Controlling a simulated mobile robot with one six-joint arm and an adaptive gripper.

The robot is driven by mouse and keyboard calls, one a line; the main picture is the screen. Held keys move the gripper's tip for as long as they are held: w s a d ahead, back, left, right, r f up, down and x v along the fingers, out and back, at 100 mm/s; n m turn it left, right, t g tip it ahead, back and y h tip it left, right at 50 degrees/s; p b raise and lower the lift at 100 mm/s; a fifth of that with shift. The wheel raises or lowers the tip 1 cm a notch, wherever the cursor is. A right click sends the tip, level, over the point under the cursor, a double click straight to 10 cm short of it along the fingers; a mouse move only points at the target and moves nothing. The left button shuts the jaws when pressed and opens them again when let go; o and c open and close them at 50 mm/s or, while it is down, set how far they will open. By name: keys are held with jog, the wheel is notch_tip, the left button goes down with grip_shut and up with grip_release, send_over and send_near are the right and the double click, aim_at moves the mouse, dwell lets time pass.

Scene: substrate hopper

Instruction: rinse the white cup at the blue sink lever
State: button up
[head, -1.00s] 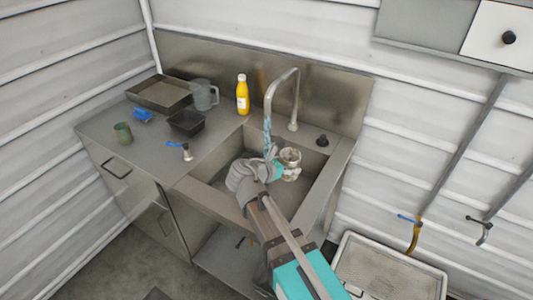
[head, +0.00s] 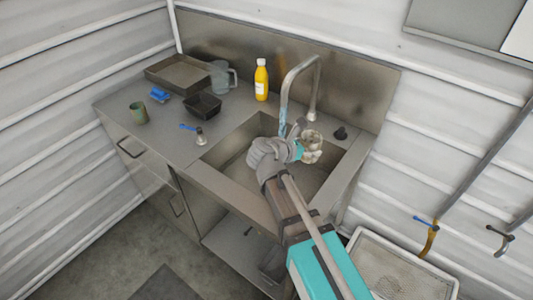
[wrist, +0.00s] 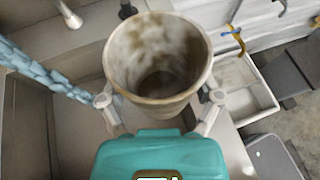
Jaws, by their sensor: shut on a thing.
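The white cup (head: 312,141) is held over the sink basin (head: 232,160), just right of the running water (head: 284,122). In the wrist view the cup (wrist: 165,85) has its mouth toward the camera, with brown stains inside and on the rim. My gripper (wrist: 158,100) is shut on it, a finger on each side; in the head view my gripper (head: 300,150) reaches over the basin's front edge. The stream (wrist: 45,70) passes left of the cup, apart from it. The blue sink lever (head: 187,127) sits on a small tap left of the basin.
The curved faucet (head: 300,66) stands behind the basin. A yellow bottle (head: 261,80), black tray (head: 202,106), clear jug (head: 222,77), metal pan (head: 178,75), blue item (head: 159,94) and green cup (head: 138,113) crowd the counter. A white tray (head: 402,268) lies lower right.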

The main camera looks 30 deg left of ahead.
jog(key=s+a+f+n+y+b, duration=0.1)
jog(key=s+a+f+y+b, duration=0.1)
jog(key=a, duration=0.4)
jog(key=s+a+f+n+t+y+b, duration=0.1)
jog(key=s+a+f+n+y+b, duration=0.1)
jog(key=a, duration=0.4)
jog(key=shift+s+a+f+n+b, duration=0.35)
jog(key=shift+s+f+b, duration=0.2)
jog(key=shift+f+b, duration=0.35)
jog(key=shift+w+a, duration=0.1)
jog(key=shift+w, duration=0.1)
jog(key=w+a+f+b, duration=0.1)
jog(key=w, duration=0.5)
jog(key=w+a+f+b, duration=0.1)
jog(key=w, duration=0.6)
jog(key=shift+w+a+f+b, duration=0.15)
jog(key=shift+a+f+b, duration=0.2)
jog(key=shift+f+b, duration=0.05)
jog(key=shift+w+d, duration=0.15)
jog(key=shift+d, duration=0.45)
dwell(0.6)
jog(key=shift+a, duration=0.2)
